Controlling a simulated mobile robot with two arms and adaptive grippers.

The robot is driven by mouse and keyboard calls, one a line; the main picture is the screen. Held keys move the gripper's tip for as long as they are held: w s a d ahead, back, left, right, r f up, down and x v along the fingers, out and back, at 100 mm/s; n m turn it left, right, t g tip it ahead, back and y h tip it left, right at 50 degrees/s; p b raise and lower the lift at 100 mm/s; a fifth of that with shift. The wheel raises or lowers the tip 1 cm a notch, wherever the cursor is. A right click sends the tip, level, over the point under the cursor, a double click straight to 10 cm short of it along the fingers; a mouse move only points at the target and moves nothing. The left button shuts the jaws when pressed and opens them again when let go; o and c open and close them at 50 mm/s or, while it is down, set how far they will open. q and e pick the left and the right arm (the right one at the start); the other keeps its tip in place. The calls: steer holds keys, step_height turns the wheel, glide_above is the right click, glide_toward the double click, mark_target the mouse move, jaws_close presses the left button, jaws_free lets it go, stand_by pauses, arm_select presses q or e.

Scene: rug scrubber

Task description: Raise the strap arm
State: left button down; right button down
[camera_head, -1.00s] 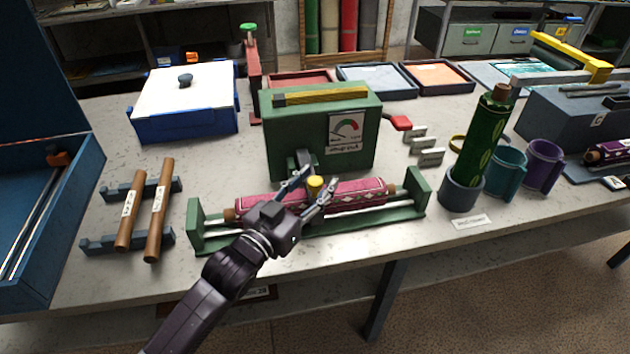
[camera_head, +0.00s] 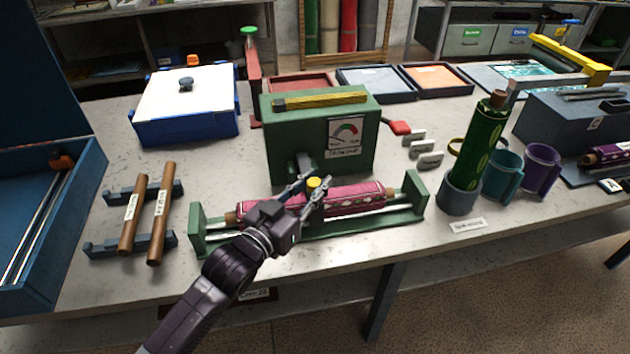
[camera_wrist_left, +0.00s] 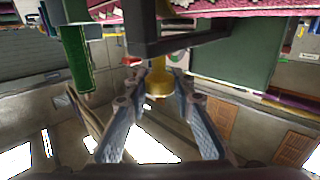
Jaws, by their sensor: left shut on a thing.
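The strap arm (camera_head: 301,163) is a dark bracket at the front of a green box (camera_head: 318,114) with a gauge. A yellow knob (camera_head: 314,182) is at its front end, just above a magenta patterned roll (camera_head: 350,196). The roll lies in a green cradle (camera_head: 409,212). My left gripper (camera_head: 313,188) is shut on the yellow knob. In the left wrist view the knob (camera_wrist_left: 155,84) is between the fingertips (camera_wrist_left: 158,77), with the dark strap arm (camera_wrist_left: 182,44) beyond. The strap arm looks low, near the roll. My right gripper is not in view.
Two brown rods (camera_head: 161,214) lie on grey rests at left, beside a blue box (camera_head: 30,225). A green bottle-like roll (camera_head: 478,145) stands in a grey cup at right. A red-ended handle (camera_head: 399,127) sticks out from the green box.

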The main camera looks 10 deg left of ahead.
arm_select(q)
steer(key=shift+n+g, duration=0.7)
steer(key=r+p, duration=0.1)
steer(key=p, duration=0.1)
steer(key=w+r+p, duration=0.1)
steer(key=p, duration=0.1)
steer(key=w+r+p, duration=0.1)
steer(key=p, duration=0.1)
steer(key=shift+w+a+r, duration=0.2)
steer(key=shift+a+r, duration=0.2)
steer(key=shift+w+a+r+p, duration=0.15)
steer(key=shift+w+r+p, duration=0.1)
steer(key=shift+p, duration=0.4)
steer(key=w+r, duration=0.1)
steer(key=w+a+r+p, duration=0.1)
steer(key=w, duration=0.2)
steer(key=shift+w+a+r, duration=0.25)
steer(key=shift+w+r, duration=0.05)
steer(key=shift+r, duration=0.1)
